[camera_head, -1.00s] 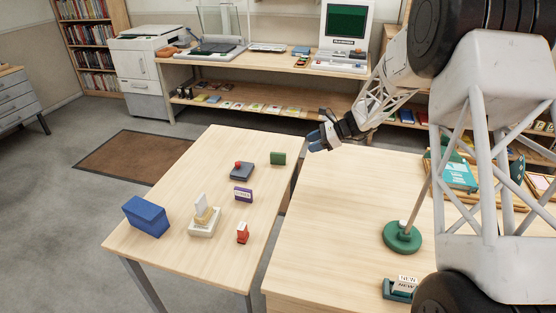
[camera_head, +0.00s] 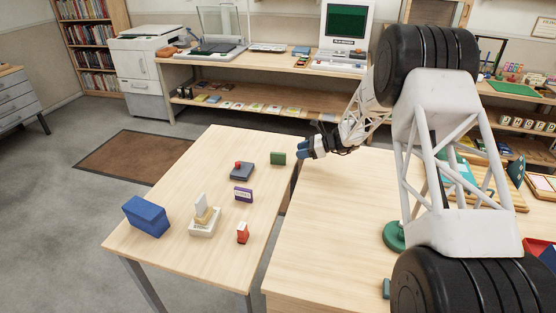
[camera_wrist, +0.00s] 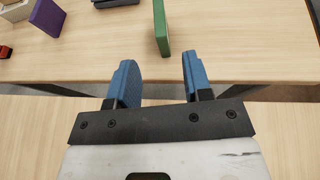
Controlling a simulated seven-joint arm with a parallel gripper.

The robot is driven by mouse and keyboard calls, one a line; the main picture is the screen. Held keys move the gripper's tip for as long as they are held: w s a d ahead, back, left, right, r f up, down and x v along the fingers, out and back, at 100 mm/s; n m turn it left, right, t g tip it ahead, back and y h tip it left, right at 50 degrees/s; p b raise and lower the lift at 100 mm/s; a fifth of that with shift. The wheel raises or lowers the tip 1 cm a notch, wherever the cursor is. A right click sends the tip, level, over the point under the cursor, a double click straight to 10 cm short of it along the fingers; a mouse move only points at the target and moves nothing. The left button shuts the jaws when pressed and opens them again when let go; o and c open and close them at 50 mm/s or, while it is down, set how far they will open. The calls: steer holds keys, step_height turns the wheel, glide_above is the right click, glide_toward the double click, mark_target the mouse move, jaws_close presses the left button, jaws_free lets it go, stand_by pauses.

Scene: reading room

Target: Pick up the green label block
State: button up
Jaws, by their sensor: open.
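The green label block (camera_head: 278,158) stands upright near the far right edge of the left table. In the wrist view the green label block (camera_wrist: 161,27) shows edge-on, just beyond the fingertips and roughly in line with the gap between them. My gripper (camera_head: 303,150) is just right of the block, near the table edge, apart from it. In the wrist view my gripper (camera_wrist: 160,65) has its two blue fingers spread, with nothing between them.

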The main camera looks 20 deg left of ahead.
mark_target(285, 154)
steer(key=shift+x, duration=1.25)
steer(key=shift+a, duration=0.15)
steer(key=shift+x, duration=2.45)
steer(key=shift+c, duration=0.4)
jaws_close()
steer(key=shift+r, duration=0.1)
